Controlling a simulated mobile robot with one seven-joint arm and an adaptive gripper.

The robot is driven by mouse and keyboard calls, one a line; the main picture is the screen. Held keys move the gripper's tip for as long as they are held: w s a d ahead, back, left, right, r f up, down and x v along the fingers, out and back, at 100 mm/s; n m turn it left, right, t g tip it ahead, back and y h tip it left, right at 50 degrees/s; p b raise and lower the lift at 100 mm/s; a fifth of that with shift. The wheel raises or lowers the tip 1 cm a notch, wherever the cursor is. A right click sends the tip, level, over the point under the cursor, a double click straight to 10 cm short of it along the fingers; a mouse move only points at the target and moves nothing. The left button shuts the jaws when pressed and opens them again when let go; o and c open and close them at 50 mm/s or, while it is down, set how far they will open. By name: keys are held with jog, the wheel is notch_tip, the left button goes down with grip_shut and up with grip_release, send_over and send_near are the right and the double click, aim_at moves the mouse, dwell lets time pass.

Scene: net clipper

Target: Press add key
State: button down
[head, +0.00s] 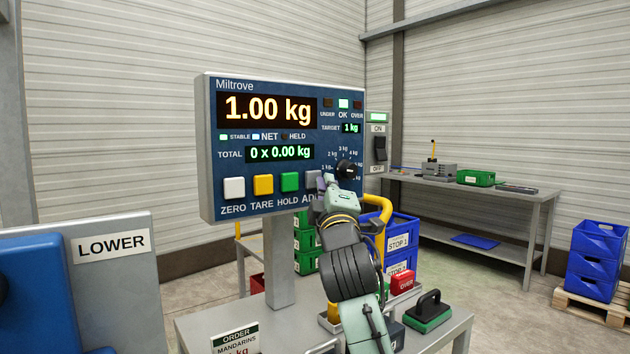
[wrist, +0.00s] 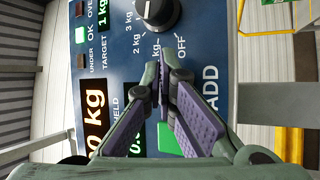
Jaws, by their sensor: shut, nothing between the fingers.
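The blue Miltrove scale panel (head: 210,150) stands on a post and reads 1.00 kg. Its total reads 0 x 0.00 kg. White ZERO (head: 234,188), yellow TARE (head: 263,184) and green HOLD (head: 290,181) keys sit in a row. The pale ADD key (head: 311,180) is at the row's right end, mostly hidden by my gripper. My gripper (head: 325,180) is shut and empty, with its tips at the panel front by that key. In the wrist view the fingers (wrist: 164,84) cover the key's place beside the ADD label (wrist: 211,86). Whether they touch it I cannot tell.
A black dial (head: 346,170) sits just above and right of my gripper. Below are a table with a red OVER block (head: 402,281) and a green-based stamp (head: 428,312). A LOWER sign (head: 111,246) stands at left.

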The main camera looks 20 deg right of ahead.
jog(key=shift+w+a, duration=0.1)
jog(key=shift+w, duration=0.3)
dwell(0.5)
jog(key=shift+s, duration=0.15)
jog(key=shift+s+d, duration=0.25)
jog(key=shift+s, duration=0.4)
jog(key=shift+s+d+b, duration=0.15)
jog(key=shift+s+d, duration=0.15)
jog(key=shift+s, duration=0.5)
jog(key=shift+s+d+b, duration=0.15)
jog(key=shift+s+d, duration=0.1)
jog(key=shift+s, duration=0.5)
jog(key=shift+s+d+b, duration=0.15)
jog(key=shift+s+d, duration=0.15)
jog(key=shift+s, duration=0.5)
